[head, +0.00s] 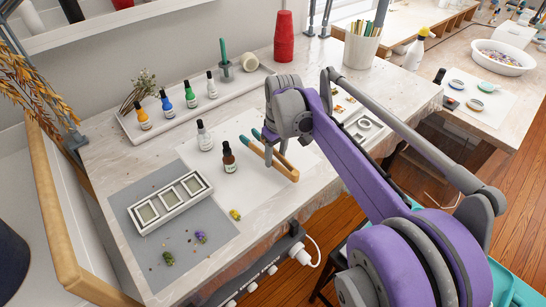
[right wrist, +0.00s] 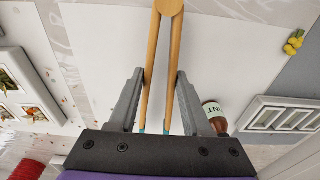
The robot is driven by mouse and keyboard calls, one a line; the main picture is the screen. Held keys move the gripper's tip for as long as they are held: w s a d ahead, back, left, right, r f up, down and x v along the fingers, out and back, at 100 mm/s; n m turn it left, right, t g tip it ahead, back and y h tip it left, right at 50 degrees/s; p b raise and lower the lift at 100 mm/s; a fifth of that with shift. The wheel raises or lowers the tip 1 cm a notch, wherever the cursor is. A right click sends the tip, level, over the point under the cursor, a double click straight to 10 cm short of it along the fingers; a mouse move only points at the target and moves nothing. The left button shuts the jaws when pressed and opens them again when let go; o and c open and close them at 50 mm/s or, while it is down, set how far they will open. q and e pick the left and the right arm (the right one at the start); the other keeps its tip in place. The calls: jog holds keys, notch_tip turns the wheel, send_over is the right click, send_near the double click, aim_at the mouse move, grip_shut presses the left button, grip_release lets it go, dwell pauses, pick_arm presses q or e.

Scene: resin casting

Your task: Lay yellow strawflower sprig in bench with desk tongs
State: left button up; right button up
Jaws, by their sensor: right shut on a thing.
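The wooden desk tongs (head: 284,167) with teal ends are over the white sheet on the bench (head: 130,158). My right gripper (head: 275,149) is shut on the tongs; in the right wrist view its fingers (right wrist: 161,75) press both legs from outside. The tongs' joined end (right wrist: 170,7) is at the top of that view, and the teal ends are partly hidden by the gripper. The yellow strawflower sprig (head: 235,214) lies on the grey mat's right edge, apart from the tongs; it also shows in the right wrist view (right wrist: 293,43). My left gripper is not in view.
A white three-cavity mould (head: 147,227) sits on the grey mat (head: 216,246). Purple (head: 201,237) and green (head: 168,258) sprigs lie below it. A brown bottle (head: 229,158) stands close left of the tongs, with a clear bottle (head: 204,137) behind. Several bottles stand in the rear tray.

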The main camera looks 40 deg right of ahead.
pick_arm(q)
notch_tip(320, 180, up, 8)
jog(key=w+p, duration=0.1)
jog(key=p, duration=0.5)
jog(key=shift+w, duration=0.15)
pick_arm(e)
notch_tip(320, 180, up, 10)
jog(key=shift+f, duration=0.2)
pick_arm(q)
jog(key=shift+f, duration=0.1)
